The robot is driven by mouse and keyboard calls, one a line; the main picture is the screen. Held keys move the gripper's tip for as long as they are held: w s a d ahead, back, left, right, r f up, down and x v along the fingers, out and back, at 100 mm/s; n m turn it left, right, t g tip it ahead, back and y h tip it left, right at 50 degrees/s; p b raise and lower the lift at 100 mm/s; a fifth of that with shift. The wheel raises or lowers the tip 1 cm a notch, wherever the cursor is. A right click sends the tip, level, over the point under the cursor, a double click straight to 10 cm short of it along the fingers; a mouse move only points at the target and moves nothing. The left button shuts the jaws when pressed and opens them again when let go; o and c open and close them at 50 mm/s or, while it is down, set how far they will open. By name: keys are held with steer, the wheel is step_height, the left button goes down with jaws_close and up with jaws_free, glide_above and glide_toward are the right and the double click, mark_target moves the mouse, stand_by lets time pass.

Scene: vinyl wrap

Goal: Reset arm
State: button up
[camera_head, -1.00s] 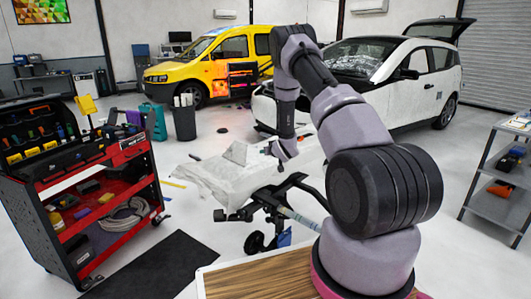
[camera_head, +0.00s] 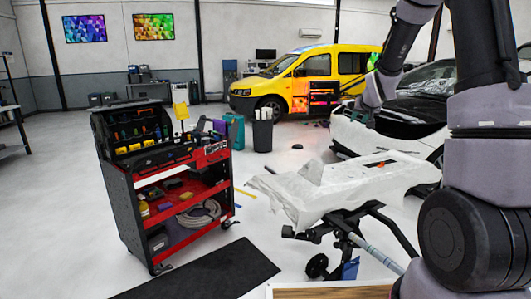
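My arm (camera_head: 462,150) stands at the right of the head view, bent and raised, with its upper part cut off by the top edge.
The work stand (camera_head: 305,200) with its white cover is in front of me. A red and black tool cart (camera_head: 128,215) stands at left, a black mat (camera_head: 205,275) beside it.

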steer(key=s+a+r+m+g+y, duration=0.1)
steer(key=s+a+r, duration=0.1)
steer(key=s+r, duration=0.6)
steer(key=s+a+r+g, duration=0.1)
steer(key=s+a+r, duration=0.25)
steer(key=s, duration=0.75)
steer(key=s+a+y, duration=0.1)
steer(key=s+a, duration=0.1)
steer(key=s, duration=0.8)
steer(key=s+a+r+g+y, duration=0.1)
steer(key=s+a, duration=0.1)
steer(key=s, duration=0.7)
steer(key=shift+s+a+r, duration=0.15)
steer(key=shift+s+r, duration=0.05)
steer(key=shift+s, duration=0.2)
